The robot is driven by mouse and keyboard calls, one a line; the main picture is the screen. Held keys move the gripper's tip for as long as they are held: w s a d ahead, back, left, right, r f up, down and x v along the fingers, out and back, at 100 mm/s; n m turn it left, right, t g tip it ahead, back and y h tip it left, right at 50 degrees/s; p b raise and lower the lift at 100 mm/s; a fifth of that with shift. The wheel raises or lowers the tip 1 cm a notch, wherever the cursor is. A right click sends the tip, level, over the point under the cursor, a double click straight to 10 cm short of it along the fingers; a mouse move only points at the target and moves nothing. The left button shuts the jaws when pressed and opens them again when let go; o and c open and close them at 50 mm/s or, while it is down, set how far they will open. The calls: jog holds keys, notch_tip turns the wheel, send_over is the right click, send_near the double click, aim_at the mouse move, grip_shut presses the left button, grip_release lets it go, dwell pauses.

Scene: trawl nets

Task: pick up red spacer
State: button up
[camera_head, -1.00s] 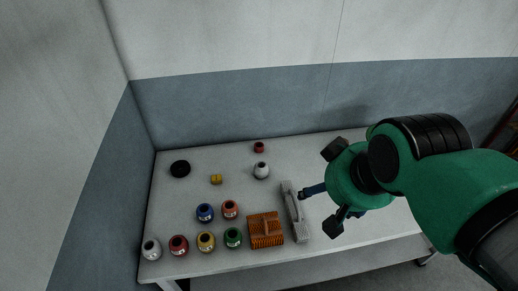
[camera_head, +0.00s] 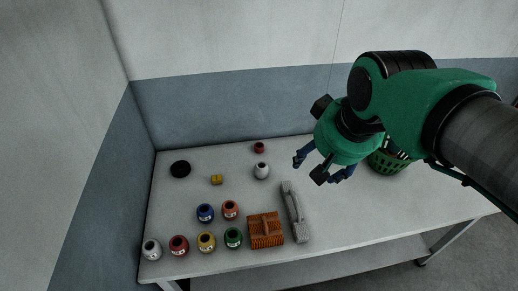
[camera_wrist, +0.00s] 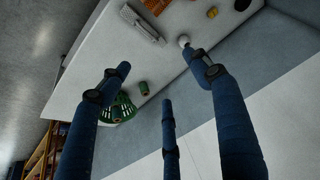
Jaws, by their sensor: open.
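A small red ring-like piece with a dark opening (camera_head: 259,147), which looks like the red spacer, sits at the back of the table (camera_head: 330,215), just behind a white jar (camera_head: 262,170). My three-fingered gripper (camera_head: 318,170) is open and empty above the table, to the right of the red piece and apart from it. In the wrist view the spread fingers (camera_wrist: 160,75) surround no object. The white jar (camera_wrist: 184,40) shows there beside one fingertip. I cannot make out the red piece in that view; a finger may hide it.
Several coloured jars (camera_head: 205,241) stand at the front left. An orange brush (camera_head: 266,229) and a grey handled block (camera_head: 296,211) lie mid-table. A yellow piece (camera_head: 216,180) and black disc (camera_head: 180,169) lie behind. A green basket (camera_head: 386,162) stands right. Walls border the back and left.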

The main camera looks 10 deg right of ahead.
jog(key=w+r+m+g, duration=0.1)
jog(key=w+r+g, duration=0.1)
jog(key=w, duration=1.9)
jog(key=w+a+f+m+p, duration=0.1)
jog(key=w+f, duration=0.2)
jog(key=w, duration=0.6)
jog(key=w+f, duration=0.3)
jog(key=w, duration=0.5)
jog(key=w+f+g+p, duration=0.1)
jog(key=w+f+g, duration=0.1)
jog(key=w+f, duration=1.15)
jog(key=w+a+f+m, duration=0.1)
jog(key=w+f, duration=0.4)
jog(key=f, duration=0.5)
jog(key=w+f+m+g, duration=0.1)
jog(key=w+f, duration=0.4)
jog(key=f, duration=0.6)
jog(key=shift+w+a+p, duration=0.15)
jog(key=shift+a+p, duration=0.2)
jog(key=shift+p, duration=0.05)
jog(key=shift+f, duration=0.2)
jog(key=shift+f+b, duration=0.3)
jog(key=shift+f, duration=3.9)
